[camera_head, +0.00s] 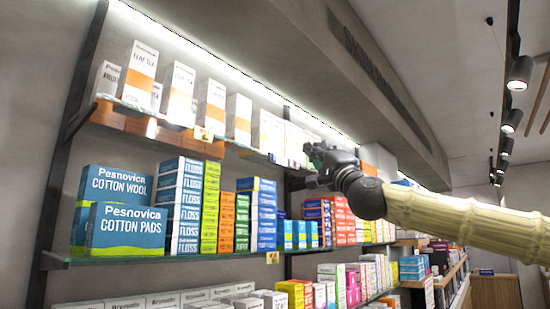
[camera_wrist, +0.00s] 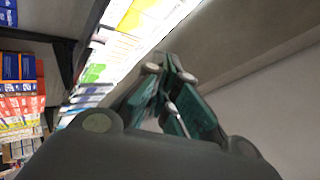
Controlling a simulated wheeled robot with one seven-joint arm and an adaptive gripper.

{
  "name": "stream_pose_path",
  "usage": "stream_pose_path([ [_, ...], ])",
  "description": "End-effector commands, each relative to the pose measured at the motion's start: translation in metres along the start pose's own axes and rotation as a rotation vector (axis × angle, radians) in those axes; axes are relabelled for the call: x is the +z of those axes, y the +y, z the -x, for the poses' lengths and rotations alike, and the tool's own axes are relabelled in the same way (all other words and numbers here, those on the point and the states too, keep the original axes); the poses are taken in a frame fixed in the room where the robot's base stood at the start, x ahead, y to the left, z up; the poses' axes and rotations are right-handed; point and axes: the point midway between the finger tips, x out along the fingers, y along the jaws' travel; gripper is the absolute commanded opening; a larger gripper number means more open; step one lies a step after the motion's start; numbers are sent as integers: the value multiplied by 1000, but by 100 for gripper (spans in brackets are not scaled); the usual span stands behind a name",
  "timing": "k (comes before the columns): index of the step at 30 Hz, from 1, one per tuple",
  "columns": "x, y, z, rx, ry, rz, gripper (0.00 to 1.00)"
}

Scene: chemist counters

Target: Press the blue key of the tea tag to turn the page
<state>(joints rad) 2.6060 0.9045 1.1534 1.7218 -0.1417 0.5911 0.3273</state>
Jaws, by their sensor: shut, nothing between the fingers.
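White-and-orange tea boxes (camera_head: 139,76) stand at the left end of the top shelf in the head view. A small tag (camera_head: 203,134) with yellow on it hangs on that shelf's front edge, below the boxes. It is probably the tea tag; its blue key is too small to make out. My gripper (camera_head: 308,152) is to the right of this tag, near the top shelf's front, apart from the tag. Its fingers are shut and empty, and they also show in the wrist view (camera_wrist: 168,65). I cannot find the tag in the wrist view.
The glass top shelf (camera_head: 240,146) holds several more white boxes. The lower shelf (camera_head: 190,256) carries blue cotton boxes (camera_head: 125,228), floss boxes and another tag (camera_head: 272,257). A dark shelf upright (camera_head: 62,160) stands at left. Open air lies in front of the shelves.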

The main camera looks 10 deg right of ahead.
Motion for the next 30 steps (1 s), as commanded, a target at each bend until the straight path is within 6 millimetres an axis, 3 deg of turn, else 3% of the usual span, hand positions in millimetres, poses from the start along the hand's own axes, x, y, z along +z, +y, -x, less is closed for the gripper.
stream_pose_path([
  [16, 26, 28, -40, 2, 3, 2, 0],
  [30, 39, 42, -56, 0, 4, 3, 0],
])
